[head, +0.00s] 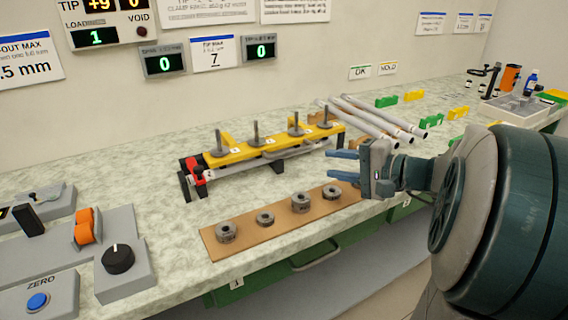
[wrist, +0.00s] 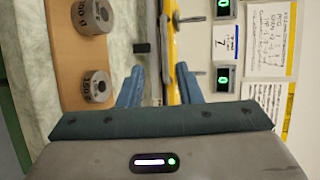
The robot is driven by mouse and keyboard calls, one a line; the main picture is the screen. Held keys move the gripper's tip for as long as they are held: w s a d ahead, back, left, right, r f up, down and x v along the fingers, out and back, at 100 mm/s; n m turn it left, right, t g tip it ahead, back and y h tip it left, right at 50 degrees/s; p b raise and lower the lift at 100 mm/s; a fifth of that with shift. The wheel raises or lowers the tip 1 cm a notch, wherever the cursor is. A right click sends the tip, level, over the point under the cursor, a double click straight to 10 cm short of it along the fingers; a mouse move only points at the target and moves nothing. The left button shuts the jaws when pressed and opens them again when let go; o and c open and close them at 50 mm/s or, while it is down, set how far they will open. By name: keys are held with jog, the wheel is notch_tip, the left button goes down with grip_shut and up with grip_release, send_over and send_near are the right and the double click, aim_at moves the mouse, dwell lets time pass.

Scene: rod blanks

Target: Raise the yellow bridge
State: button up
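The yellow bridge (head: 283,146) is a long bar with several grey pegs standing on it, in the head view's middle. It lies along a low black-footed fixture above a silver rod (head: 235,170). A red clamp (head: 192,168) is at its left end. My gripper (head: 329,164) is open with two blue fingers apart, near the bridge's right end and on its near side. In the wrist view the gripper (wrist: 158,68) shows the yellow bar (wrist: 172,60) and the silver rod beyond, between the fingers. I see no contact with the bridge.
A brown board (head: 265,219) with several grey ring weights lies in front of the fixture. Several silver rods (head: 372,122) rest behind my gripper. A grey control panel (head: 122,270) stands at the left. Counter between board and fixture is clear.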

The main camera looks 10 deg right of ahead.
aim_at(293, 153)
jog(key=shift+w+d+f+t, duration=0.1)
jog(key=shift+w+d+t, duration=0.15)
jog(key=shift+d+t, duration=0.2)
jog(key=shift+w, duration=0.25)
jog(key=b+x, duration=0.1)
jog(key=x, duration=1.2)
jog(key=shift+w+a+b, duration=0.1)
jog(key=shift+a+b, duration=0.05)
jog(key=shift+b, duration=0.25)
grip_shut()
